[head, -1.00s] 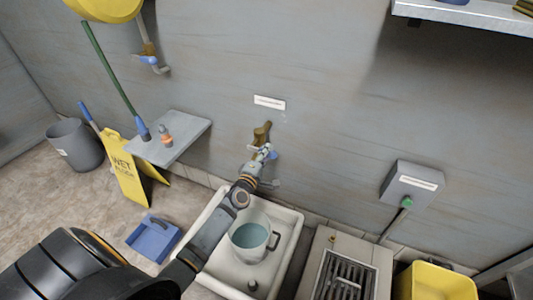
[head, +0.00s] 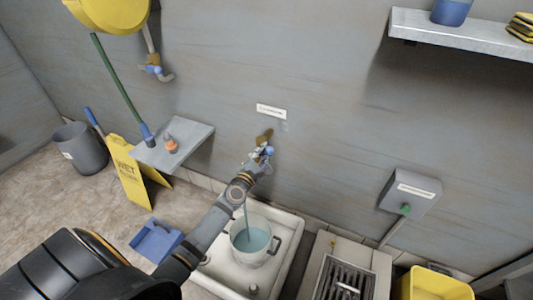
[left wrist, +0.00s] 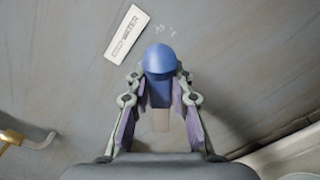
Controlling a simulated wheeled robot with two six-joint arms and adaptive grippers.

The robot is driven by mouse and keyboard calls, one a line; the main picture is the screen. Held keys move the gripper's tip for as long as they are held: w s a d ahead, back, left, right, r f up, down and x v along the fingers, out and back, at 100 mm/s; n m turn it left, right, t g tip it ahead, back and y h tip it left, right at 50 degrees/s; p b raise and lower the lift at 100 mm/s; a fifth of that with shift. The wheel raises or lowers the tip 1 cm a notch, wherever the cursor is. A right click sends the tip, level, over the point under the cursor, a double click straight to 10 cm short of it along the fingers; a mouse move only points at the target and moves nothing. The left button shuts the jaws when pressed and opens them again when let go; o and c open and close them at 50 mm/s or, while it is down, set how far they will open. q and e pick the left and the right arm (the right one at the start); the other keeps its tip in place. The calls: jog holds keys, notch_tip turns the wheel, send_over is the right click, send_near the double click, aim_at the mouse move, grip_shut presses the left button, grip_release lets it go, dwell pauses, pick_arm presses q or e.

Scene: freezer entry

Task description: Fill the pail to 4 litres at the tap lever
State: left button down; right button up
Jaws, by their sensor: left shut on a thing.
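The tap (head: 264,137) is a brass fitting on the grey wall, and its blue lever (head: 268,151) is at my left gripper (head: 259,157). In the left wrist view the blue lever (left wrist: 159,64) sits between the two fingers of my left gripper (left wrist: 160,95), which is shut on it. A thin stream of water (head: 246,218) falls from the tap into the clear pail (head: 265,229). The pail stands upright in the white sink and holds bluish water. Its litre marks cannot be read. My right gripper is not in view.
The white sink (head: 290,258) is under the tap. A label (head: 271,111) is above it. A grey side shelf (head: 190,147) holds a small bottle. A yellow wet floor sign (head: 130,180), blue dustpan (head: 157,240) and grey bin (head: 82,148) stand left; a grated unit (head: 345,270) and yellow bucket (head: 438,284) are right.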

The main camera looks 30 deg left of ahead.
pick_arm(q)
jog(key=shift+a+r+n, duration=0.3)
jog(key=shift+a+n, duration=0.1)
jog(key=shift+n, duration=0.6)
jog(key=c, duration=1.2)
grip_release()
jog(key=shift+r, duration=0.1)
jog(key=shift+o, duration=0.2)
jog(key=shift+s, duration=0.15)
jog(key=s, duration=1.1)
jog(key=shift+s+d, duration=0.3)
jog(key=shift+s, duration=0.1)
